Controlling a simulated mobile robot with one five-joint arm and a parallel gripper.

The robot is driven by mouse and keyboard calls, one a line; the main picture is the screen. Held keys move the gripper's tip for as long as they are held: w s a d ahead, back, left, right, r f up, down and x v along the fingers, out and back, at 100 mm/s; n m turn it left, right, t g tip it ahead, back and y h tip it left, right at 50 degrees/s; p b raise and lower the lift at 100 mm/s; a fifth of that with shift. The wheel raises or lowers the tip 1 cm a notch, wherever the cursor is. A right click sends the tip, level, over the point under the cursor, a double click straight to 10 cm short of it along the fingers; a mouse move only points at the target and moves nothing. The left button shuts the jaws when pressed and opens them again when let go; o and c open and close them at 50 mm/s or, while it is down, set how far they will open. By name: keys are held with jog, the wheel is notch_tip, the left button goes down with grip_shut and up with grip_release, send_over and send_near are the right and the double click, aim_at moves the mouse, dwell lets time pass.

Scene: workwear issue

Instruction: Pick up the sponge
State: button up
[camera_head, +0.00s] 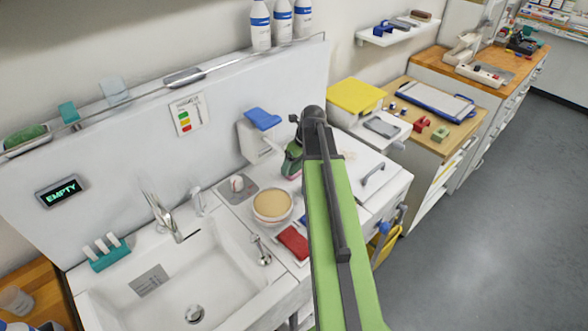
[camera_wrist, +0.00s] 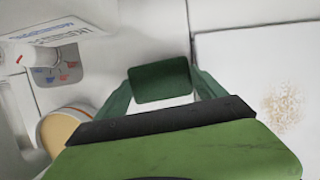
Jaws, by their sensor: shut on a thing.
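The sponge (camera_wrist: 161,82), a block with a dark green top, sits between the two fingers of my gripper (camera_wrist: 160,88) in the wrist view. My gripper is shut on it, one finger on each side. In the head view my gripper (camera_head: 292,161) is past the end of my green arm, above the white counter right of the sink. A small pinkish patch shows at its lower end. The arm hides part of this area. I cannot tell how high the sponge is above the counter.
A round tan-topped tub (camera_head: 272,205) and a red cloth-like block (camera_head: 293,242) are left of my arm. A white dispenser with a blue top (camera_head: 262,119) stands behind. The sink (camera_head: 190,275) is left. A brownish speckled patch (camera_wrist: 284,106) marks the white surface at right.

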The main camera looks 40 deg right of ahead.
aim_at(295, 165)
notch_tip(295, 165, up, 5)
jog(key=p, duration=0.4)
jog(key=shift+f+p, duration=0.2)
jog(key=shift+p, duration=0.1)
jog(key=s+d+r+p, duration=0.4)
jog(key=s+r+p, duration=0.2)
jog(key=s, duration=0.5)
jog(key=shift+d+r, duration=0.15)
jog(key=shift+r, duration=0.05)
jog(key=o, duration=0.6)
jog(key=c, duration=0.5)
jog(key=shift+f, duration=0.1)
